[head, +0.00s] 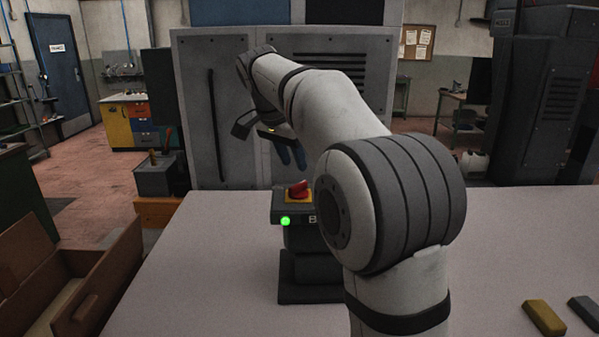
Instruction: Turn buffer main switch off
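The buffer's control box (308,219) stands on the light table, left of my arm's near joint, which hides its right side. On its top is a red rotary switch (298,189) on a yellow plate. A green lamp (285,221) glows on the box's front. My gripper (293,164) points down just above the red switch and looks apart from it. Its two dark blue fingers show side by side with a small gap between them, and nothing shows between them. The switch's exact setting is too small to read.
A yellow block (544,318) and a grey block (586,311) lie at the table's front right. An open wooden box (100,275) is at the left. A large grey cabinet (213,120) stands behind the table. The table's left part is clear.

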